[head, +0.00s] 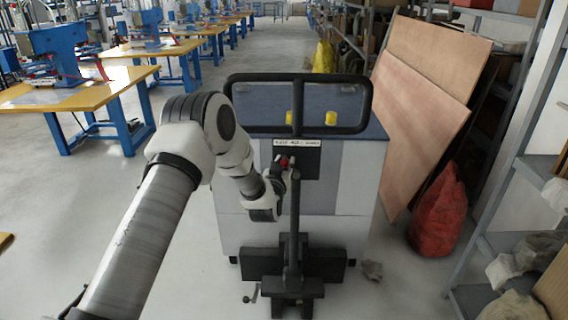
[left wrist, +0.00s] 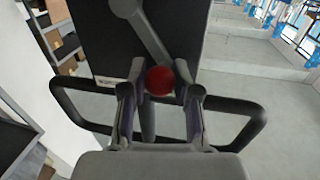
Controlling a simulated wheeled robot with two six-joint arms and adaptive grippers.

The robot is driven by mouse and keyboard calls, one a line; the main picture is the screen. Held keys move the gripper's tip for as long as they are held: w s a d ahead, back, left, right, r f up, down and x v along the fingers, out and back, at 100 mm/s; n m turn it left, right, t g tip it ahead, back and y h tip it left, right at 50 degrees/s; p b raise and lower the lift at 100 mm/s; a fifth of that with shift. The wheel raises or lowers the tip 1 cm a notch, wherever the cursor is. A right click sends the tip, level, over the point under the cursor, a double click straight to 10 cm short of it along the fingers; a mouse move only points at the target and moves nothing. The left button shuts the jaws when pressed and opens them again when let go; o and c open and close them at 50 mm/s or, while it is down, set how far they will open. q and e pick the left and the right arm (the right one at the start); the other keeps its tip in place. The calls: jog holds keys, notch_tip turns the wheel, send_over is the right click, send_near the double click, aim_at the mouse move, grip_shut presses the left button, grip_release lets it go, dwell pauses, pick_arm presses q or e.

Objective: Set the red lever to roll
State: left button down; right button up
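The red lever's round knob (head: 284,162) shows at a dark labelled panel (head: 306,160) on the front of a grey cart. My left gripper (head: 281,174) is at the knob, partly hidden by my own wrist in the head view. In the left wrist view, the red knob (left wrist: 159,81) sits between the two fingertips of my left gripper (left wrist: 159,76), which look closed on its sides. The grey lever bar (left wrist: 150,36) runs from the knob up and left to a round pivot (left wrist: 125,6). My right gripper is not in view.
The grey cart (head: 355,180) has a black handlebar (head: 240,103) and a dark upright pole (head: 294,220) in front. A red sack (head: 438,215), leaning boards (head: 412,105) and shelving stand at the right. Work tables (head: 85,95) with blue machines stand at the left.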

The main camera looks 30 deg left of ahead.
pick_arm(q)
jog(key=shift+w+d+r, duration=0.1)
jog(key=shift+r, duration=0.15)
jog(key=shift+w+d+r+m+g+p, duration=0.2)
jog(key=shift+d+m+p, duration=0.1)
jog(key=shift+m+p, duration=0.25)
jog(key=shift+w+d+r+m+g+p, duration=0.15)
jog(key=shift+d+m+p, duration=0.15)
jog(key=shift+m, duration=0.45)
jog(key=shift+w+d+r+m+g+p, duration=0.15)
jog(key=shift+w+d+m+p, duration=0.25)
jog(key=shift+m, duration=0.45)
jog(key=shift+w+d+m+g+p, duration=0.1)
jog(key=shift+w+d+m+p, duration=0.3)
jog(key=shift+m, duration=0.45)
jog(key=shift+s+d, duration=0.15)
jog(key=c, duration=0.9)
grip_release()
jog(key=shift+o, duration=0.2)
jog(key=f+v, duration=0.1)
jog(key=v, duration=1)
jog(key=shift+s+d+r, duration=0.25)
jog(key=shift+s+r, duration=0.15)
jog(key=shift+r, duration=0.05)
